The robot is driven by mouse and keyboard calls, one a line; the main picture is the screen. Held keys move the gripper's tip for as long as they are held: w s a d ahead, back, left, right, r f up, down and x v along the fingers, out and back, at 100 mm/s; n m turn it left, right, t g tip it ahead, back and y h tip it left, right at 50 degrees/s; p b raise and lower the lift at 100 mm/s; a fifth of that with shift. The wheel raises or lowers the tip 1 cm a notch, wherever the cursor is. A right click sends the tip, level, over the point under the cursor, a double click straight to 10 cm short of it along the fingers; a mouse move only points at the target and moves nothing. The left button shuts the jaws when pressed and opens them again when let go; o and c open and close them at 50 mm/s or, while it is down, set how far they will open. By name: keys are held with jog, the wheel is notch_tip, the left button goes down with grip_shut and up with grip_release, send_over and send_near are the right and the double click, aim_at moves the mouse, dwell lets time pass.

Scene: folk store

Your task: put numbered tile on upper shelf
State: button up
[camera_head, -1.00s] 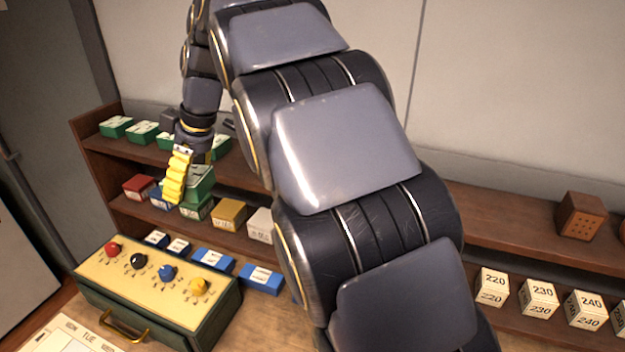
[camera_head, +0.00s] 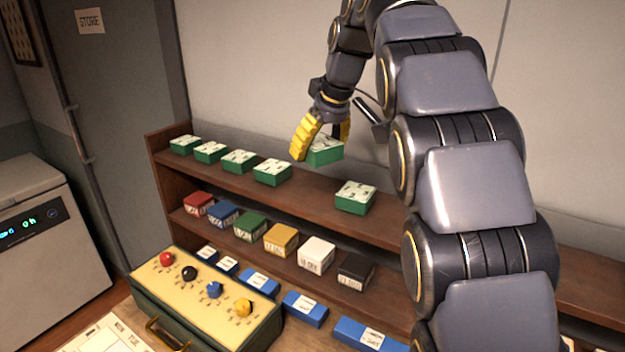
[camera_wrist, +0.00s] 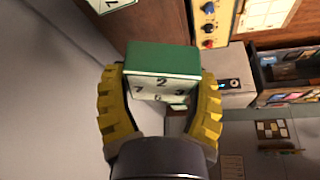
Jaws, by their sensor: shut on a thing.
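My gripper (camera_head: 324,134), with yellow fingers, is shut on a green numbered tile (camera_head: 325,152) with a white numbered face. In the head view I hold it above the upper shelf (camera_head: 312,190), over the gap between two standing tiles, apart from the board as far as I can tell. The wrist view also shows the held tile (camera_wrist: 162,62) between both fingers, with digits such as 7 and 2 on its white face. Similar green tiles stand on the upper shelf: several at the left, the nearest (camera_head: 273,172), and one (camera_head: 356,197) right of the gap.
The lower shelf holds a row of coloured boxes, such as a yellow one (camera_head: 281,240) and a white one (camera_head: 316,252). Blue blocks (camera_head: 305,308) lie in front. A box with coloured knobs (camera_head: 205,285) stands at the front left. A wall rises behind the shelves.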

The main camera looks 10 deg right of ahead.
send_over(309, 188)
jog(key=f, duration=0.7)
jog(key=shift+s+d+f, duration=0.1)
jog(key=shift+s+d, duration=0.05)
jog(key=shift+s, duration=0.25)
jog(key=shift+f, duration=1.35)
jog(key=shift+f, duration=0.15)
jog(key=o, duration=1.1)
jog(key=shift+o, duration=0.2)
jog(key=v, duration=1.2)
jog(key=shift+s, duration=0.1)
